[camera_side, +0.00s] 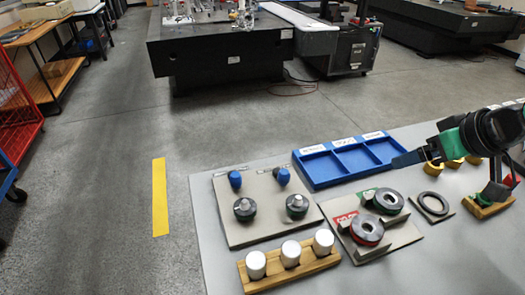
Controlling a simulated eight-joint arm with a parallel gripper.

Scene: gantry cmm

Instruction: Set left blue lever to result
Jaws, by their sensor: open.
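The left blue lever (235,180) stands at the back left of a grey-beige panel (268,228) on the table. A second blue lever (282,176) stands to its right. Two black round knobs, the left one (245,208) and the right one (297,206), sit in front of the levers. Small labels lie behind the levers, too small to read. My gripper (404,160) reaches in from the right and points left, by the right end of the blue tray. It is open, with nothing seen in it, well apart from both levers.
A blue three-compartment tray (321,181) lies behind the panel's right side. A wooden block (307,272) with three silver cylinders stands in front. Right of the panel are dark rings on a plate (402,236) with red and green labels, and a flat ring (433,203). Yellow pieces sit near my arm.

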